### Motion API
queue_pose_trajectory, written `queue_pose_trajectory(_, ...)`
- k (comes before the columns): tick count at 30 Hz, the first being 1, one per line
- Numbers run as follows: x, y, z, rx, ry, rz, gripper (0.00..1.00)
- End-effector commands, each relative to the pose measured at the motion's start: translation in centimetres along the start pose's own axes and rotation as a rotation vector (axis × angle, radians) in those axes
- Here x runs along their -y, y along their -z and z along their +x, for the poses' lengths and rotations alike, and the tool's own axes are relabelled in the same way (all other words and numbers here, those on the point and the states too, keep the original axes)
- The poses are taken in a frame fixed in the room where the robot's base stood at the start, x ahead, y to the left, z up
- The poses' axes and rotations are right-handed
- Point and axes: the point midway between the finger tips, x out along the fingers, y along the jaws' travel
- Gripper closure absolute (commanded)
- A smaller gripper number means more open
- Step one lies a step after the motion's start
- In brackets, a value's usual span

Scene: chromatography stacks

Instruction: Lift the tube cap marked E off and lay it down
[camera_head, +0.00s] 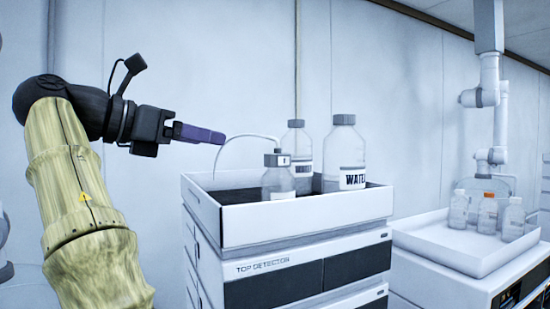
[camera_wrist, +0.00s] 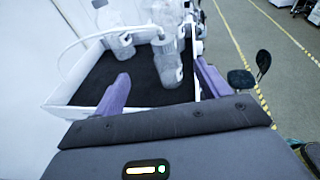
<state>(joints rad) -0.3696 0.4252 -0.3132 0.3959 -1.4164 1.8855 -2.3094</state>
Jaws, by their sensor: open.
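The tube cap (camera_head: 277,160) sits on a small clear bottle (camera_head: 279,183) at the left of the white tray on the detector stack. A small dark mark shows on the cap, too small to read. A thin white tube (camera_head: 236,138) arches from the cap down to the left. My gripper (camera_head: 222,137) is up and to the left of the cap, apart from it, its purple fingers pointing right. In the wrist view the open fingers (camera_wrist: 163,90) have nothing between them. Beyond them is a clear bottle (camera_wrist: 168,70) with the tube (camera_wrist: 95,35) reaching its top.
A larger WATER bottle (camera_head: 345,155) and another capped bottle (camera_head: 297,150) stand behind and to the right in the white-walled tray (camera_head: 300,217). The tray's dark front floor (camera_wrist: 140,88) looks clear.

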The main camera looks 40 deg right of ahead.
Motion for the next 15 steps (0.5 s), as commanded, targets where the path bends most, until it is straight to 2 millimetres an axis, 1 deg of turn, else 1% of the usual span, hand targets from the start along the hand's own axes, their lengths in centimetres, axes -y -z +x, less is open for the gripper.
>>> queue_pose_trajectory(4, 0.0, 0.0, 0.2, 0.0, 0.001, -0.001, 0.25)
queue_pose_trajectory(8, 0.0, -0.1, 0.9, 0.0, 0.003, -0.001, 0.25)
queue_pose_trajectory(14, 0.1, 0.0, 2.6, -0.002, 0.003, -0.001, 0.25)
queue_pose_trajectory(15, 0.1, 0.1, 3.2, -0.002, 0.006, -0.001, 0.25)
